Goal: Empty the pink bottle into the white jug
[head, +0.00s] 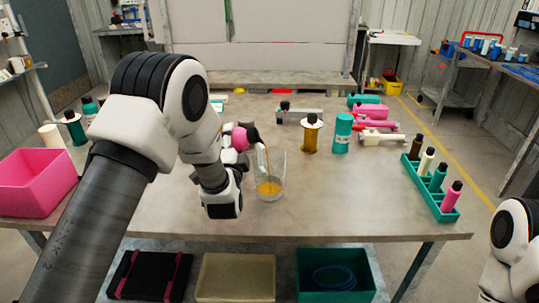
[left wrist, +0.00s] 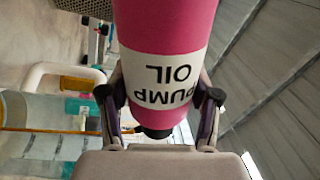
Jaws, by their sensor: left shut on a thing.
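The pink bottle (head: 238,139) is tipped over to the right, its dark neck above the mouth of the jug (head: 279,166). A thin amber stream runs from the neck down into the jug. The jug looks see-through, stands upright on the table and has amber liquid at its bottom. My left gripper (left wrist: 160,112) is shut around the bottle, seen in the left wrist view with its upside-down "PUMP OIL" label (left wrist: 165,80). A pale handle shows at left there. In the head view my arm hides most of this gripper. My right gripper is out of view.
An amber bottle (head: 311,136) and a teal can (head: 342,134) stand behind and right of the jug. A teal rack (head: 437,194) of small bottles is at the right edge. A pink bin (head: 35,182) is at the left. The table's front middle is clear.

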